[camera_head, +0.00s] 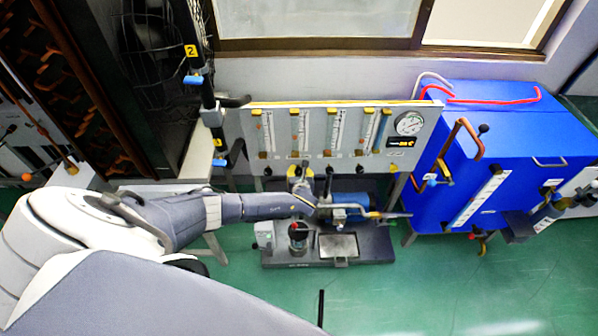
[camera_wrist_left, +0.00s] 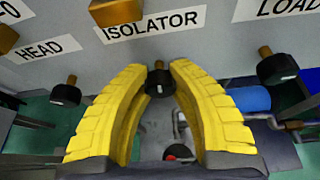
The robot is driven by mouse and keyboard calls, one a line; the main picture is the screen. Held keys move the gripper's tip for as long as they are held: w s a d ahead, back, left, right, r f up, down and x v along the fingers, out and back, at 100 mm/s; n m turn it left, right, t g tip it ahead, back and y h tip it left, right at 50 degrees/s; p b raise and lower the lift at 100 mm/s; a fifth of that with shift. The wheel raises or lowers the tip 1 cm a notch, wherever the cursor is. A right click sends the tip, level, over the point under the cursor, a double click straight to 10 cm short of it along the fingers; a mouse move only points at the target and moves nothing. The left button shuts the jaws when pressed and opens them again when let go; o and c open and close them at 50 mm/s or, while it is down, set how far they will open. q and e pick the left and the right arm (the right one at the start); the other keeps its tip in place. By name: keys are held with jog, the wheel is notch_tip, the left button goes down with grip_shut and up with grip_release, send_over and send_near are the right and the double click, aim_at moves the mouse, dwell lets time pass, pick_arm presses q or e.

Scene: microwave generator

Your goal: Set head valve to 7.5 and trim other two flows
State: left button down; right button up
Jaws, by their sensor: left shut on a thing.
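My left gripper (camera_head: 301,172) is at the lower edge of the grey flow panel (camera_head: 240,128). In the left wrist view the yellow fingers (camera_wrist_left: 158,85) are around the black isolator knob (camera_wrist_left: 158,82), below the ISOLATOR label (camera_wrist_left: 152,24), and shut on it. The black head knob (camera_wrist_left: 65,93) is left of the fingers, apart from them. The load knob (camera_wrist_left: 278,68) is to the right, also apart. Upright flow tubes (camera_head: 263,132) stand on the panel; their readings are too small to tell. My right gripper is not in view.
A round gauge (camera_head: 409,123) is at the panel's upper right. A pump with a blue motor (camera_head: 350,203) stands below the panel. A blue cabinet (camera_head: 480,130) stands at right, and a dark pipe with blue handles (camera_head: 206,90) at left. Green floor in front is mostly clear.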

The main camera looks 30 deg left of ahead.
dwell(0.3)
pick_arm(q)
jog(key=shift+n, duration=0.3)
jog(key=c, duration=1.1)
grip_release()
jog(key=shift+o, duration=0.2)
jog(key=v, duration=1.2)
jog(key=shift+s+a+r, duration=0.1)
